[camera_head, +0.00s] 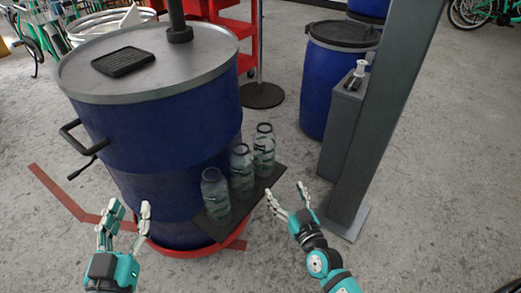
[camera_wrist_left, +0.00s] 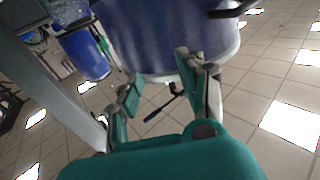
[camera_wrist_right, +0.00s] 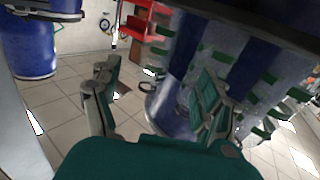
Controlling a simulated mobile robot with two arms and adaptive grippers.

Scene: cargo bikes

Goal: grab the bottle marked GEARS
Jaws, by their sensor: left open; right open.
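Three clear bottles with dark greenish bands stand in a row on a dark shelf (camera_head: 268,180) beside a large blue drum. They are the front bottle (camera_head: 216,194), the middle bottle (camera_head: 242,170) and the back bottle (camera_head: 264,150). I cannot read any label, so I cannot tell which is marked GEARS. My right gripper (camera_head: 286,192) is open and empty, just right of the shelf and apart from the bottles. Its wrist view shows large, blurred bottles (camera_wrist_right: 284,72) at the right. My left gripper (camera_head: 129,207) is open and empty, left of the front bottle, before the drum.
The blue drum (camera_head: 150,150) with a grey lid (camera_head: 190,60) and side handle fills the left. A grey post (camera_head: 385,120) and grey box (camera_head: 342,125) stand at the right. Another blue barrel (camera_head: 325,85) is behind.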

